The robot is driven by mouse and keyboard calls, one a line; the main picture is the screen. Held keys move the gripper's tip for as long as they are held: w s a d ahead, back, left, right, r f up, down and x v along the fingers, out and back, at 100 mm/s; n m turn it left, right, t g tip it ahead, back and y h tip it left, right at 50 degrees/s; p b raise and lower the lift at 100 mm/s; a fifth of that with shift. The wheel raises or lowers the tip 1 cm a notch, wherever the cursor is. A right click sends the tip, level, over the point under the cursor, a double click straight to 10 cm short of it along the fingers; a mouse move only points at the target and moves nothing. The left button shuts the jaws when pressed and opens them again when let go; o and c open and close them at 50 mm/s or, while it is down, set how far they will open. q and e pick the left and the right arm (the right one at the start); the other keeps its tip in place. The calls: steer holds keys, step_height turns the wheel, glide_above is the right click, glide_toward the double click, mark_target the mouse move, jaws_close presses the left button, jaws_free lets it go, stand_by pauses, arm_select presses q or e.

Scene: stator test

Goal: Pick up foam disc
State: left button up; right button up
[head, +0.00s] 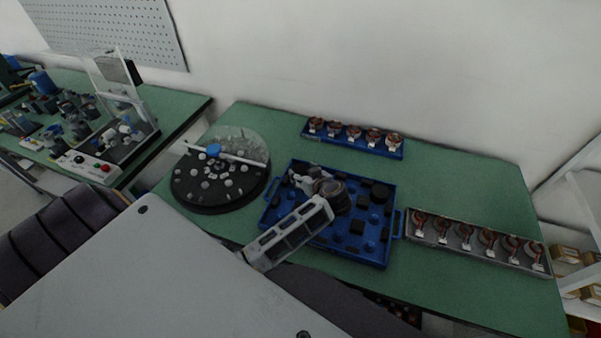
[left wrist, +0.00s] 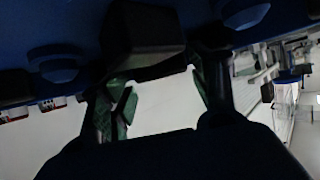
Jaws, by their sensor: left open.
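The blue tray (head: 372,258) lies in the middle of the green table and holds several black foam pieces. A dark rounded piece (head: 380,192) in its right part looks like a foam disc. My left gripper (head: 306,180) is over the tray's left part; my own wrist hides some of the tray there. In the left wrist view my left gripper (left wrist: 162,92) is open, with its two fingers apart. A dark foam piece (left wrist: 146,25) shows near the fingers against the blue surface; I cannot tell whether it touches them. My right gripper is not in view.
A round black turntable (head: 215,206) with a clear cover stands left of the tray. A blue rack (head: 393,152) of copper-wound parts is behind it, and a grey rack (head: 480,257) of similar parts is at the right. Free green table (head: 455,185) lies between the racks.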

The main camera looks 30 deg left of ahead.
arm_select(q)
steer(key=shift+x, duration=0.95)
steer(key=c, duration=0.4)
